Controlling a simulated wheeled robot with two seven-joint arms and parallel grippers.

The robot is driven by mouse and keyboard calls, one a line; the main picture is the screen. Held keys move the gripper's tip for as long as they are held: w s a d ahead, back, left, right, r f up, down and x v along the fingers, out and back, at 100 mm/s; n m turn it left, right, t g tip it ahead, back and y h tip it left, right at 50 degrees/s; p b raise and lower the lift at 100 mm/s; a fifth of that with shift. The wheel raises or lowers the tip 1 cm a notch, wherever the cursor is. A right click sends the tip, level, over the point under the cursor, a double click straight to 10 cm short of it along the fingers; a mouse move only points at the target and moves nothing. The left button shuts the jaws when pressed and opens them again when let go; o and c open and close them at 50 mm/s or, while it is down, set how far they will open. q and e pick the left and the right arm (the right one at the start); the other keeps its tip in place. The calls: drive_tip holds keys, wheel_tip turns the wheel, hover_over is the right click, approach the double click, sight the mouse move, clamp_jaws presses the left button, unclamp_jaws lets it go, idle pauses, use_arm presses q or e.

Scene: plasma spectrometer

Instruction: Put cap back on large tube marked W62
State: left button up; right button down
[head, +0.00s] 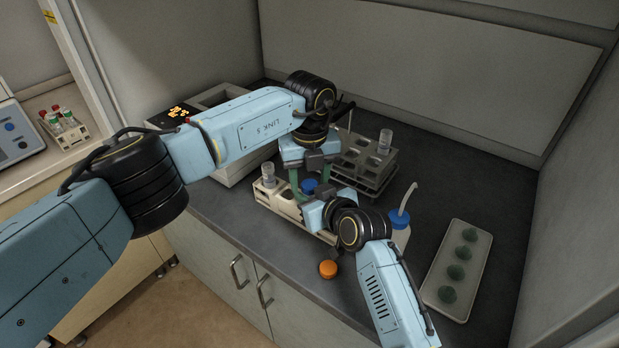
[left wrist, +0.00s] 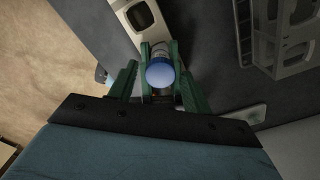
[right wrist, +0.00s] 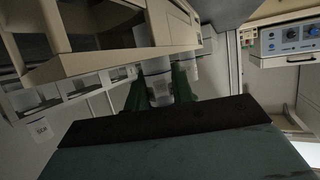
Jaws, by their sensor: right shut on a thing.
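A blue cap (head: 309,186) shows between my two grippers over the cream rack (head: 325,236), and from above in the left wrist view (left wrist: 159,73). Another clear labelled tube (head: 268,180) stands in the cream rack. No W62 marking is readable.
An orange cap (head: 328,269) lies near the counter's front edge. A grey rack (head: 372,172) with a tube (head: 384,142) stands behind. A blue-capped bottle (head: 401,233) and a tray (head: 432,292) of green round pieces stand at right. Counter right of the grey rack is clear.

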use_arm(q)
drive_tip(key=shift+r, duration=0.15)
wheel_tip(320, 180, up, 4)
drive_tip(key=shift+r, duration=0.15)
idle(0.4)
drive_tip(key=shift+r+n, duration=1.75)
drive_tip(key=shift+n, duration=0.05)
drive_tip(key=shift+f, duration=0.1)
drive_tip(key=shift+f, duration=3.95)
